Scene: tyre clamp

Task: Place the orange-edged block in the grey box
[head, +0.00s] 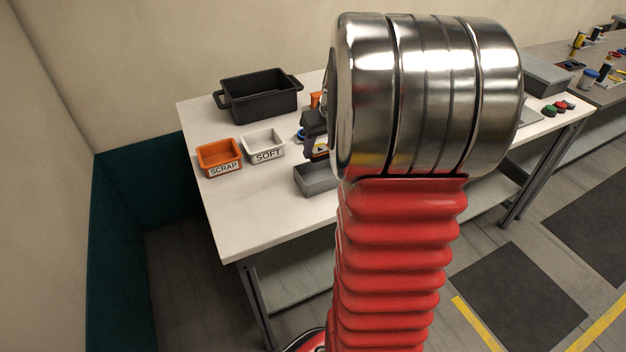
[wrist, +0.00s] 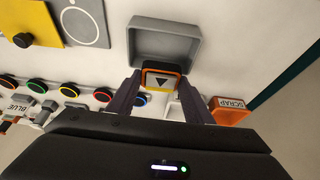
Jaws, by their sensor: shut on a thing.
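The orange-edged block (wrist: 161,81) is between the two fingers of my gripper (wrist: 160,88) in the wrist view. It shows a dark triangle on a pale face and a dark top. In the head view a little of the block (head: 320,151) shows below my gripper (head: 312,138), beside my arm. The grey box (wrist: 165,22) is open and lies just beyond the block in the wrist view. In the head view the grey box (head: 316,179) stands near the table's front edge, partly hidden by my arm. The block appears above the box's rim; its exact height I cannot tell.
An orange SCRAP tray (head: 219,157) and a white SOFT tray (head: 263,146) stand left of the grey box. A black bin (head: 258,97) stands behind them. Several coloured rings (wrist: 70,90) lie on the table in the wrist view. The table's front left is clear.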

